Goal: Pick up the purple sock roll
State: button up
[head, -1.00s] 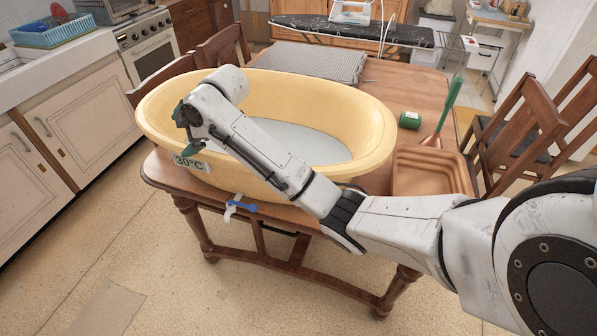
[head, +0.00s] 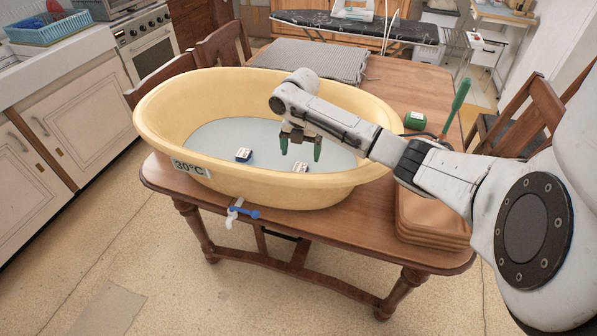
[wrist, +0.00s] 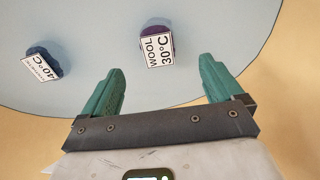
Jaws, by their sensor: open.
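The purple sock roll (wrist: 155,32) lies on the pale floor of the yellow tub, with a white label reading "WOOL 30°C" over most of it. In the head view it is the small labelled roll (head: 301,167) just below my gripper. My gripper (head: 300,150) is open and empty, pointing down inside the tub above the roll. In the wrist view the roll is beyond the green fingertips (wrist: 163,78), between their lines and apart from them. A dark blue sock roll (head: 244,155) labelled "40°C" lies to the left; it also shows in the wrist view (wrist: 43,64).
The yellow tub (head: 160,115) has a high rim around the rolls and a "30°C" tag on its front. It stands on a wooden table (head: 360,225). Brown stacked trays (head: 430,222), a green item (head: 415,121) and a green-handled tool (head: 457,100) are to the right.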

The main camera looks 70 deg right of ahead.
aim_at(300, 167)
notch_tip(300, 167, down, 9)
jog(key=shift+w+p, duration=0.15)
jog(key=shift+p, duration=0.15)
jog(key=c, duration=1)
jog(key=shift+r, duration=0.1)
jog(key=shift+c, duration=0.2)
